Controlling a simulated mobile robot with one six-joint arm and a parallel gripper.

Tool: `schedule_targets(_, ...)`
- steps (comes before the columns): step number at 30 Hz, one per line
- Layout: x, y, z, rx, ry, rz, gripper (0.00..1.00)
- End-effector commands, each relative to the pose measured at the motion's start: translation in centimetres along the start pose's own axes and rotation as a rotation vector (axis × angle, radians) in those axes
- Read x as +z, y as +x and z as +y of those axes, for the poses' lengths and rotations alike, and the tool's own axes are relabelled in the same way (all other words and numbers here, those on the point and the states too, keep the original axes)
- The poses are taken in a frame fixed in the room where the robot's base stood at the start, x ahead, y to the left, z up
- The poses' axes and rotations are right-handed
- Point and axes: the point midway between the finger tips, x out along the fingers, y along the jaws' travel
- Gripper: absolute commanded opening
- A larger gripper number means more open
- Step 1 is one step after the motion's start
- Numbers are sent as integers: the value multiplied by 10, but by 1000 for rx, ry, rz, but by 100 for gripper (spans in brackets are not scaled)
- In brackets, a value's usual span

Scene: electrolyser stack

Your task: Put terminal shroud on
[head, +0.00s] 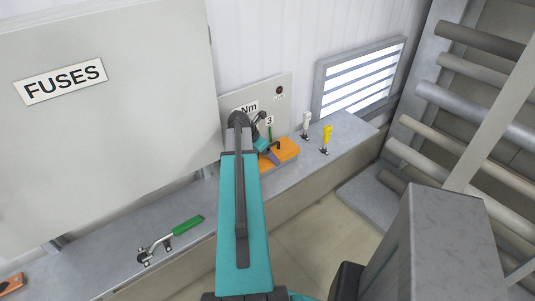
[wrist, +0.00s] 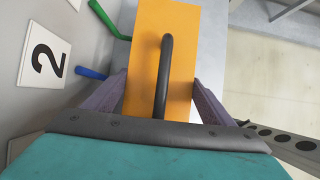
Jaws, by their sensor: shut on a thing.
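The orange block with a black loop handle, which I take to be the terminal shroud (head: 287,149), is at the bench's back, by the panel marked "Nm" and "3". In the wrist view the shroud (wrist: 148,35) fills the middle, its handle facing the camera. My gripper (wrist: 161,90) has one finger on each side of it and is shut on it. In the head view my gripper (head: 265,145) is at the shroud's left end, partly hidden by my arm. I cannot tell whether the shroud rests on the bench or is held just above it.
White (head: 306,124) and yellow (head: 327,138) fittings stand right of the shroud. Green (wrist: 103,17) and blue (wrist: 90,73) handles are close left of it. A FUSES cabinet (head: 120,120) juts out at left.

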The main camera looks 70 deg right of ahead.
Motion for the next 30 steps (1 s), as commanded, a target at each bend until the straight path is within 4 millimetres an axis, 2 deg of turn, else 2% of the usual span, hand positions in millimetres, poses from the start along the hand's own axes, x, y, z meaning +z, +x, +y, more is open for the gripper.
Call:
schedule_targets(7,0,1,0,0,0,-1,51)
schedule_targets(8,0,1,0,0,0,-1,80)
schedule_targets(11,0,1,0,0,0,-1,97)
schedule_targets(12,0,1,0,0,0,-1,99)
schedule_targets(23,0,0,0,0,0,0,99)
schedule_targets(30,8,-13,0,1,0,0,99)
